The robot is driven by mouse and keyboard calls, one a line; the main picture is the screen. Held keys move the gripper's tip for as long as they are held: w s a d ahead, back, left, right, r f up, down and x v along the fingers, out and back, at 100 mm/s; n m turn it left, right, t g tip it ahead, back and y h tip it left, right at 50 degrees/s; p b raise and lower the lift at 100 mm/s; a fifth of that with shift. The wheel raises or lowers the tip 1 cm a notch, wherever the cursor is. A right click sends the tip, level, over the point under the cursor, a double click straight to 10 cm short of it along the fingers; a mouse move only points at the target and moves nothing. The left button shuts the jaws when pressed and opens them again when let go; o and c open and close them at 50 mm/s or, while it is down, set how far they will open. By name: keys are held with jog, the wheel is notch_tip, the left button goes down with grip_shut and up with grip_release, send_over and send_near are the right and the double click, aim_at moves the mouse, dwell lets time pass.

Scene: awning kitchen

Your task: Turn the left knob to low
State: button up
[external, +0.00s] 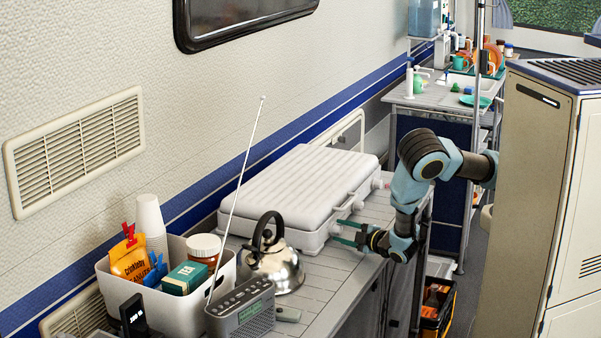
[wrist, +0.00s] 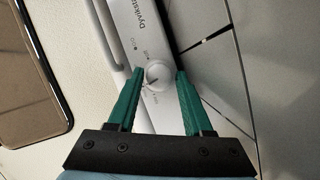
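A closed white case-like stove (external: 310,190) lies on the slatted counter, with small round knobs on its front side. The left knob (external: 336,229) is near my gripper (external: 343,232), which points at it from the right. In the wrist view the white knob (wrist: 157,74) sits between the tips of my gripper's green fingers (wrist: 160,80). The fingers are open, with a visible gap on each side of the knob; I cannot tell how deep they reach around it. Small printed marks surround the knob but are too small to read. The right knob (external: 376,183) is farther along the front.
A steel kettle (external: 275,268) stands left of the stove, close to its left end. A grey radio (external: 240,310) with a raised antenna and a white bin (external: 175,305) of groceries are further left. A tall cream cabinet (external: 530,200) stands right of my arm.

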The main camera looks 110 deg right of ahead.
jog(key=shift+o, duration=1.3)
jog(key=shift+s, duration=0.1)
